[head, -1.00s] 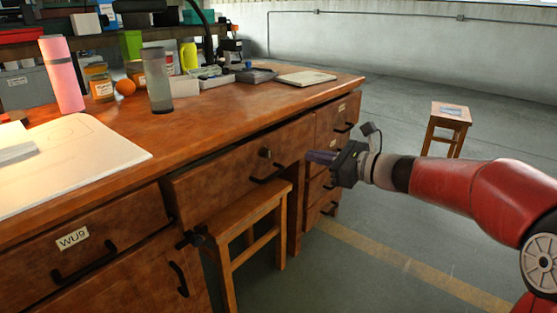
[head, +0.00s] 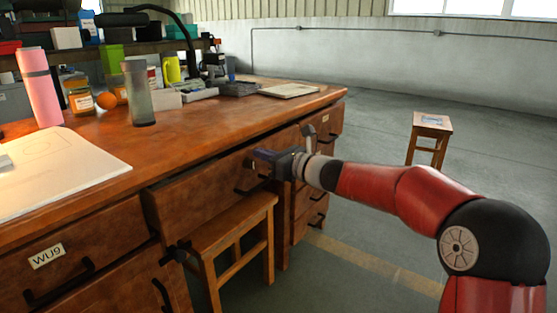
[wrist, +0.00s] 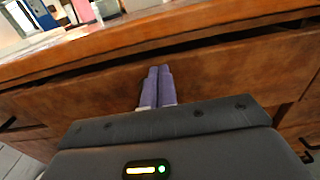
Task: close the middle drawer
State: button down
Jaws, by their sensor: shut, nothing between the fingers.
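The middle drawer (head: 190,201) is in the wooden desk, between the left drawer labelled WU9 and the right drawer stack. It stands a little open, with a dark gap above its front in the wrist view (wrist: 225,70). My gripper (head: 262,155) is shut and empty, at the right part of the drawer front. In the wrist view its purple fingers (wrist: 157,80) point at the drawer front and overlap it. I cannot tell if they touch it. The drawer's dark handle (head: 246,184) is partly hidden by my gripper.
A wooden stool (head: 232,228) stands under the middle drawer. The desktop (head: 190,128) holds a grey cup (head: 139,95), a pink bottle (head: 39,87) and a drawing board (head: 60,170). Another stool (head: 430,128) stands at the right on open floor.

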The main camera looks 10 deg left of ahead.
aim_at(252, 149)
jog(key=shift+w+a, duration=0.15)
jog(key=shift+a, duration=0.3)
jog(key=p+x, duration=0.1)
jog(key=x, duration=0.3)
jog(key=shift+r, duration=0.2)
jog(key=shift+d, duration=0.1)
